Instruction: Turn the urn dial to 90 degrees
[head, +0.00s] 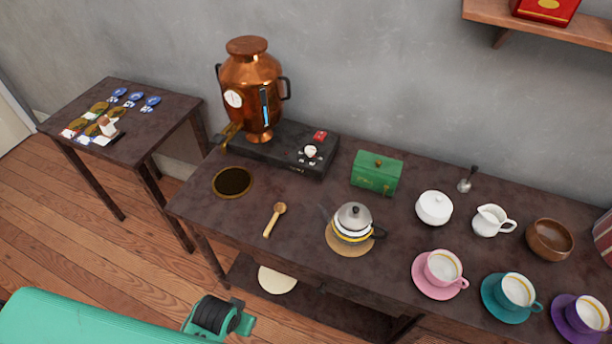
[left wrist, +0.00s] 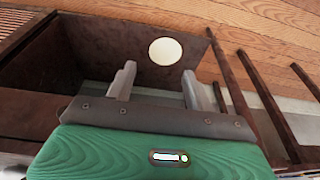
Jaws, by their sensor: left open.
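The copper urn (head: 252,75) stands on a dark base (head: 272,146) at the back left of the long table. The urn dial (head: 310,152), a small white knob, is on the right part of the base, below a red switch (head: 320,136). The knob is too small to read its angle. My left gripper (left wrist: 158,68) is open and empty in the left wrist view, with a lower shelf and floor beyond its fingers. It is well away from the dial. Its fingers do not show in the head view. My right gripper is not in view.
Cups and bowls fill the table's right side. A round hole-like dark disc (head: 232,182) lies left. A pale disc (head: 278,280) lies on the lower shelf.

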